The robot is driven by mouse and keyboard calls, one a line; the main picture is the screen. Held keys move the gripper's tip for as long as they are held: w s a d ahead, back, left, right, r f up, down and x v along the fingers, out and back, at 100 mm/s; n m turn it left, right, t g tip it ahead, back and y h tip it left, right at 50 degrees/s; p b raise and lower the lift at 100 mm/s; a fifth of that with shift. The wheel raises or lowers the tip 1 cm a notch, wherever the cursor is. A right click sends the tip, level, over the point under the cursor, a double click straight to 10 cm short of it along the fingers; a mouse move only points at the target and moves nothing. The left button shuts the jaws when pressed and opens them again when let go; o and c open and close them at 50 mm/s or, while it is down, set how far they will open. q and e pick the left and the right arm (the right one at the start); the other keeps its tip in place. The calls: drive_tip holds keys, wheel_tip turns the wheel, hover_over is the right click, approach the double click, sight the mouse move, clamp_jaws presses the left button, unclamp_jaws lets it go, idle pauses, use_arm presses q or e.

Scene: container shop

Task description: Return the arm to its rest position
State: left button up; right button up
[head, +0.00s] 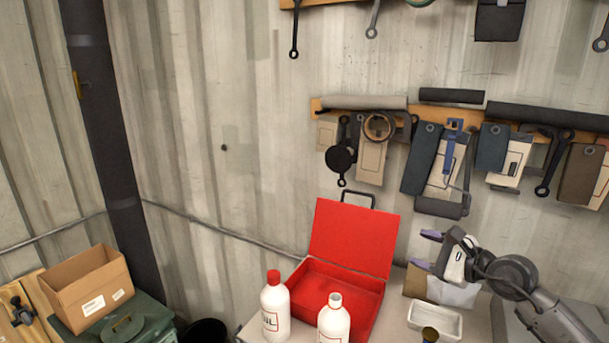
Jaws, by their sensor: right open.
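My right gripper (427,250) is at the right of the head view, on my arm that comes in from the lower right corner. Its two purple-tipped fingers are apart and point left, with nothing seen between them. In the picture it lies just right of the open lid of a red toolbox (354,236) and above a white tray (435,320). It looks clear of both, though the exact depth is hard to tell. My left gripper is not in view.
Two white bottles, one with a red cap (275,307) and one with a grey top (334,322), stand by the toolbox. A cardboard box (88,285) sits at lower left. Tools hang from a wooden wall rail (318,107) above my gripper. The wall's left part is bare.

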drive_tip(key=s+d+r+n+t+h, duration=0.1)
drive_tip(key=s+r+n+t+h, duration=0.35)
drive_tip(key=n, duration=0.75)
drive_tip(key=s+d+r+n+t+h, duration=0.1)
drive_tip(key=s+r+n+t+h, duration=0.1)
drive_tip(key=r+n+t+h, duration=0.6)
drive_tip(key=s+d+r+n+t+h, duration=0.1)
drive_tip(key=s+r+n+t+h, duration=0.15)
drive_tip(key=r+n, duration=0.95)
drive_tip(key=s+a+f+m+g+y+p, duration=0.1)
drive_tip(key=s+f+m+g+p, duration=0.2)
drive_tip(key=f, duration=0.6)
drive_tip(key=s+a+f+m+g+y, duration=0.1)
drive_tip(key=s+a+f+m+g, duration=0.2)
drive_tip(key=f+g, duration=0.5)
drive_tip(key=s+f+m+g+p, duration=0.25)
drive_tip(key=s+f, duration=0.25)
drive_tip(key=f, duration=0.6)
drive_tip(key=s+a+f+m+g+y+p, duration=0.1)
drive_tip(key=s+f+g+p, duration=0.2)
drive_tip(key=s+f, duration=0.9)
drive_tip(key=s+a+f+m+g+y+p, duration=0.1)
drive_tip(key=s+a+f+g+y+p, duration=0.1)
drive_tip(key=s+f+g, duration=0.5)
drive_tip(key=shift+s+a+f+m+p, duration=0.1)
drive_tip(key=shift+s+f+m+p, duration=0.15)
drive_tip(key=shift+s+f, duration=1.75)
drive_tip(key=shift+s+a+f+m+p, duration=0.1)
drive_tip(key=shift+s+f+p, duration=0.4)
drive_tip(key=shift+s, duration=2.7)
